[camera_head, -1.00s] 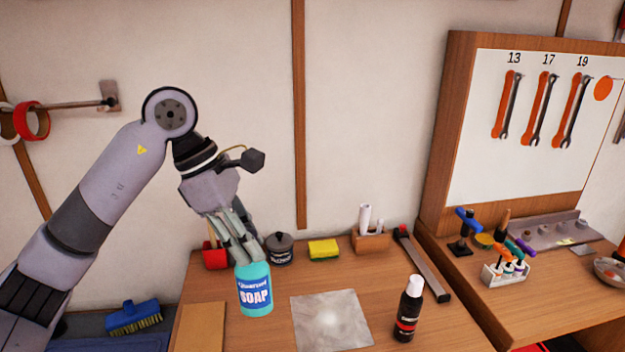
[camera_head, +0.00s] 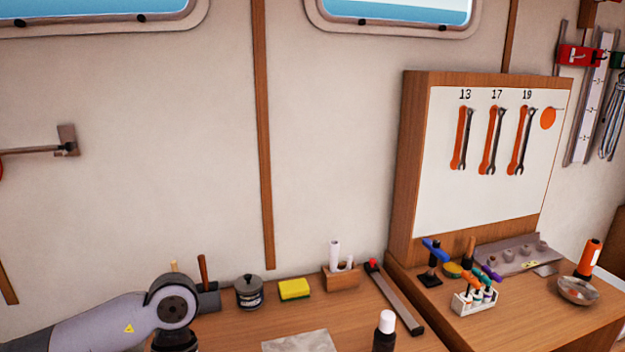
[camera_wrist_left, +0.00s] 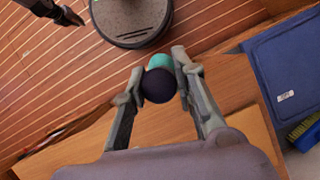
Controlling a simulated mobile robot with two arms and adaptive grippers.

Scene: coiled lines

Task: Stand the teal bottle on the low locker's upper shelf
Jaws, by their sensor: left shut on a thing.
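The teal bottle (camera_wrist_left: 186,68) is between the two fingers of my left gripper (camera_wrist_left: 160,76) in the left wrist view. Its dark round cap (camera_wrist_left: 158,87) faces the camera and hides most of the body. The fingers press on it from both sides, and planked floor shows beyond it. In the head view only part of my left arm shows at the lower left; the gripper and bottle are below the frame. I cannot make out the low locker's upper shelf in either view.
The wooden bench (camera_head: 225,330) holds a dark pot (camera_head: 249,292), a yellow sponge (camera_head: 294,289) and a white-capped bottle (camera_head: 385,332). In the left wrist view, a blue surface (camera_wrist_left: 285,75) and a brush (camera_wrist_left: 305,130) lie at the right, beside wooden edges.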

